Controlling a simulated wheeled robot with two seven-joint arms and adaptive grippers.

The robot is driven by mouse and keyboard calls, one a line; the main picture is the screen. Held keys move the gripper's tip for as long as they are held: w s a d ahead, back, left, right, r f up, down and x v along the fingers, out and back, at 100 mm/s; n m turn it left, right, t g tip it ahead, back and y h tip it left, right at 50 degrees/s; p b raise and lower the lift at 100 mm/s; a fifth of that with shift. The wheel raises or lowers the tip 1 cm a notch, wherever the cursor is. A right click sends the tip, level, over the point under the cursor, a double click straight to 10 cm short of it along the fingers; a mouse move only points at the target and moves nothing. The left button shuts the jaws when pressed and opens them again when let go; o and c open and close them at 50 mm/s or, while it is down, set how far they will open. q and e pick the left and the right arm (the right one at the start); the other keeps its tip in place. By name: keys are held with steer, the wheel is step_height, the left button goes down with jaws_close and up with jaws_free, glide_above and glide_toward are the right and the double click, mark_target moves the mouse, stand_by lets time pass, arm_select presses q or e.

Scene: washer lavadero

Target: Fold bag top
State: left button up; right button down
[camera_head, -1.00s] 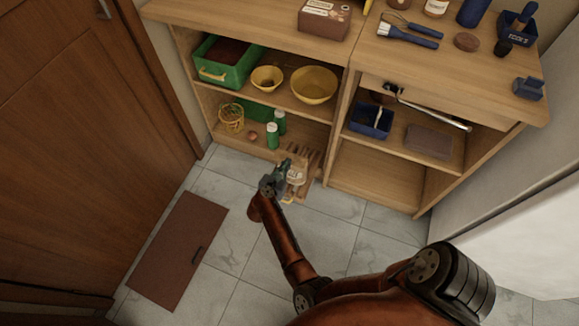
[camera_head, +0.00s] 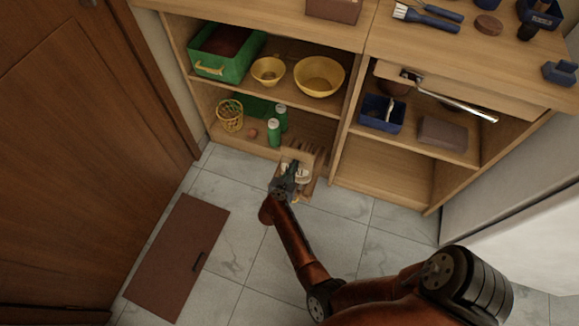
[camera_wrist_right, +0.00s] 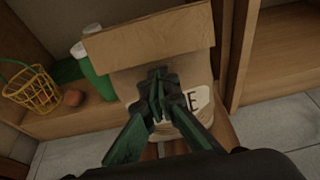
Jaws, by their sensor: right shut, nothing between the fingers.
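The brown paper bag stands in front of the low shelf, with its broad top panel (camera_head: 299,155) showing past my right gripper (camera_head: 289,175). In the right wrist view, the top panel (camera_wrist_right: 150,45) is a wide tan band across the bag, above a pale label with dark lettering. There my right gripper (camera_wrist_right: 158,88) is shut and empty, its green fingertips in front of the bag just below this panel. I cannot tell whether the fingertips touch the paper. The gripper hides part of the label and bag body. My left gripper is not in view.
Two green bottles (camera_head: 274,133) and a yellow wire basket (camera_head: 230,115) stand on the low shelf left of the bag. A slatted wooden piece (camera_head: 322,155) is close beside it. A brown panel (camera_head: 178,257) lies on the floor. The tiled floor in front is mostly clear.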

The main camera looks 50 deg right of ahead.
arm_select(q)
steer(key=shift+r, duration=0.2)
arm_select(e)
steer(key=shift+a+r, duration=0.1)
steer(key=shift+r, duration=0.2)
